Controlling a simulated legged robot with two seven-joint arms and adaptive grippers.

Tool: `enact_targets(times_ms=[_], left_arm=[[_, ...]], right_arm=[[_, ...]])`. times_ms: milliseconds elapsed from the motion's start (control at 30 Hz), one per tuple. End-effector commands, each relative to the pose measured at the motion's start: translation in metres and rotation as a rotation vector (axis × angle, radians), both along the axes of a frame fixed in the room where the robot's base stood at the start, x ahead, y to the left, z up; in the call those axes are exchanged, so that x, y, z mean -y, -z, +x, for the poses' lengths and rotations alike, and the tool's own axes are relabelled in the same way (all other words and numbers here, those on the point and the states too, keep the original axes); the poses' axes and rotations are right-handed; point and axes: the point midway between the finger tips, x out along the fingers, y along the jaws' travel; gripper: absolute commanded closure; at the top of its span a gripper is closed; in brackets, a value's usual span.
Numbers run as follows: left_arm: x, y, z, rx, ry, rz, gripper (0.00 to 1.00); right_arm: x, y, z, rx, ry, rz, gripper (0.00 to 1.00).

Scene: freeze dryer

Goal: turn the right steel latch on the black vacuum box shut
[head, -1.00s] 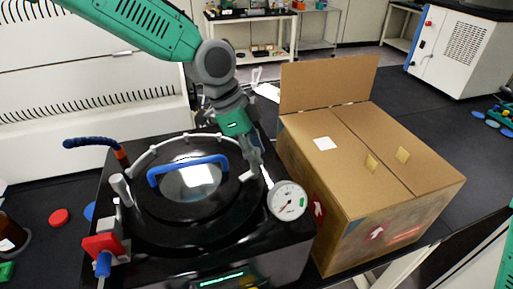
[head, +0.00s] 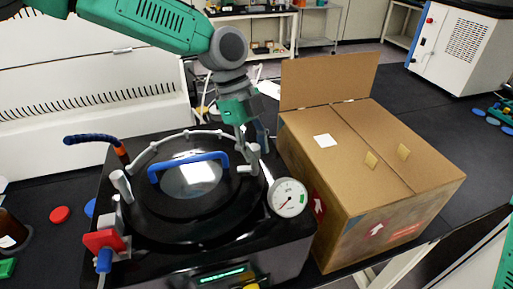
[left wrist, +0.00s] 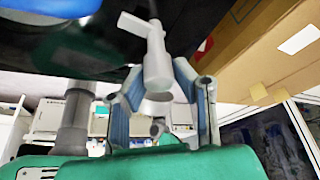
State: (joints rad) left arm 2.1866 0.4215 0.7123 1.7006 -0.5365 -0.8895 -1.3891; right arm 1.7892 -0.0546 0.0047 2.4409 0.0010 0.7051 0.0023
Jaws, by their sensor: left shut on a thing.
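The black vacuum box (head: 210,255) stands on the dark bench, its round lid carrying a blue handle (head: 188,164). The right steel latch (head: 253,158) stands at the lid's right side, behind the gauge, with a short arm pointing left toward the lid. My left gripper (head: 248,133) reaches down from behind it. In the left wrist view the latch (left wrist: 157,60) sits between the fingers of my left gripper (left wrist: 158,82), which is shut on it. The left steel latch (head: 121,186) is at the lid's left side. My right gripper is out of view.
A round dial gauge (head: 288,197) stands close right of the latch. A large cardboard box (head: 345,195) is just right of the vacuum box. A red and blue valve (head: 104,243) is at the front left. The dark bench behind the cardboard box is mostly clear.

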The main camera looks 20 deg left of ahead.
Motion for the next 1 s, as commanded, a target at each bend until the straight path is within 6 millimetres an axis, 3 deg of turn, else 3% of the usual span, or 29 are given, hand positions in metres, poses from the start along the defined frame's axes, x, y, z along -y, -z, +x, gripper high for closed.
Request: enact_targets(times_ms=[400,433,500,833,1000], left_arm=[[-0.001,-0.001,0.002,0.007,0.005,0.000,1.00],[-0.001,-0.001,0.002,0.007,0.005,0.000,0.73],[-0.001,-0.001,0.002,0.007,0.005,-0.001,0.57],[-0.001,-0.003,0.000,0.005,0.005,0.000,0.57],[-0.008,-0.021,0.005,0.007,0.004,-0.001,0.57]], right_arm=[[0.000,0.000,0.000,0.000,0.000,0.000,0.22],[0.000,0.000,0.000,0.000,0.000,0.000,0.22],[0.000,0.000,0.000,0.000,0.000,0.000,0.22],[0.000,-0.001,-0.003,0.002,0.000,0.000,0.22],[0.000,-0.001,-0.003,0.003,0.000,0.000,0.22]])
